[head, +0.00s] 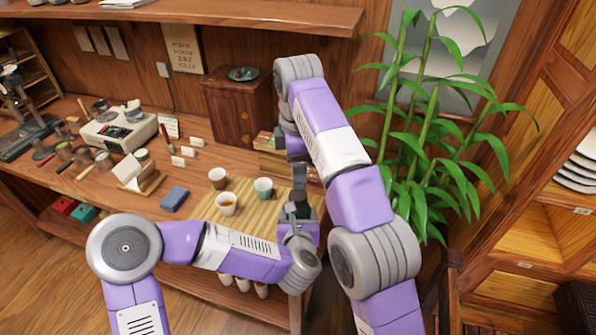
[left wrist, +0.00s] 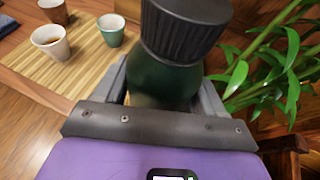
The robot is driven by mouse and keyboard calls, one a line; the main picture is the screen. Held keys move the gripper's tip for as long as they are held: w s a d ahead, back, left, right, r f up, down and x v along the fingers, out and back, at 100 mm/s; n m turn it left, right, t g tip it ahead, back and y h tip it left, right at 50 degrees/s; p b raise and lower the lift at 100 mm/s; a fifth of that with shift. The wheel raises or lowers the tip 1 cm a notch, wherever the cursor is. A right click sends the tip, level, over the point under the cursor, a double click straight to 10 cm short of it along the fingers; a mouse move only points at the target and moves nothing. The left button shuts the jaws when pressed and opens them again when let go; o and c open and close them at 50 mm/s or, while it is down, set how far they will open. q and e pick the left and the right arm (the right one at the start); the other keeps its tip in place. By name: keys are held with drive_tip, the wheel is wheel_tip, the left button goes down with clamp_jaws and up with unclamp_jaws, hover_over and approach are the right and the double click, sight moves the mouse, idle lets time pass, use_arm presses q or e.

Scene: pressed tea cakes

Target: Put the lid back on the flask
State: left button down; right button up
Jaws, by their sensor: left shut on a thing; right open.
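The dark green flask (left wrist: 165,85) stands between the fingers of my left gripper (left wrist: 162,78), which is shut on its body. The dark ribbed lid (left wrist: 185,25) sits at the flask's top in the left wrist view; its upper part is cut off, and I cannot tell whether it is fully seated. In the head view the flask (head: 302,211) shows small and dark at the mat's right end, partly hidden by my arms. My right gripper (head: 297,160) points down above the flask. It is open, with its fingertips hard to make out.
A bamboo mat (head: 242,230) holds a white cup of tea (head: 227,204), a brown cup (head: 218,177) and a green cup (head: 264,188). A wooden cabinet (head: 240,110) stands behind. A leafy plant (head: 430,130) rises at the right.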

sight(298, 194)
drive_tip(key=shift+f, duration=3.95)
drive_tip(key=c, duration=1.1)
drive_tip(key=m, duration=1)
drive_tip(key=shift+m, duration=0.3)
drive_tip(key=m, duration=1)
drive_tip(key=shift+f+m, duration=0.1)
drive_tip(key=shift+m, duration=0.3)
drive_tip(key=o, duration=1.3)
drive_tip(key=shift+c, duration=0.2)
